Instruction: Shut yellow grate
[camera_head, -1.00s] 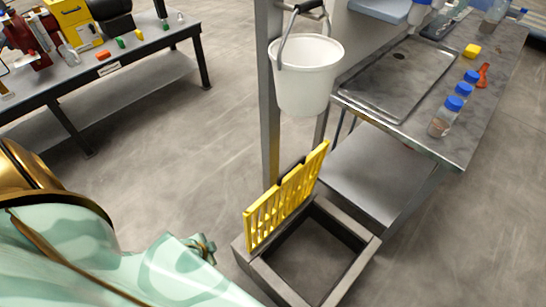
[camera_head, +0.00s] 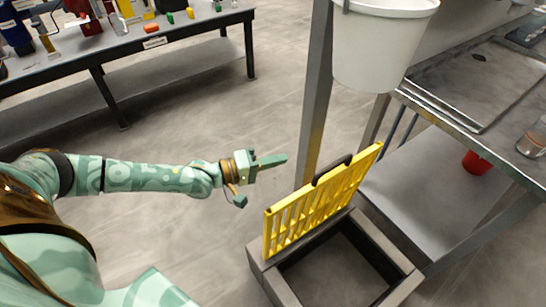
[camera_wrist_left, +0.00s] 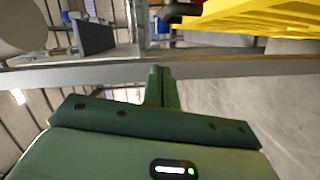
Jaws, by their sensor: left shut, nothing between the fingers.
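The yellow grate (camera_head: 316,205) stands raised, nearly upright, along the left edge of a grey square pit frame (camera_head: 401,287). The frame's opening shows uncovered. A black grip (camera_head: 332,170) sits on the grate's top edge. My left gripper (camera_head: 284,158) is shut and empty, left of the grate and apart from it, near the height of its top edge. In the left wrist view, the shut fingers (camera_wrist_left: 162,78) point forward and the yellow grate (camera_wrist_left: 265,18) shows at the upper right. My right gripper is not in view.
A metal post (camera_head: 314,110) stands behind the grate, with a white bucket (camera_head: 380,50) hanging above. A steel bench (camera_head: 490,130) with a lower shelf and a red cup (camera_head: 477,162) is at right. A dark workbench (camera_head: 110,55) stands at back left. Floor between is clear.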

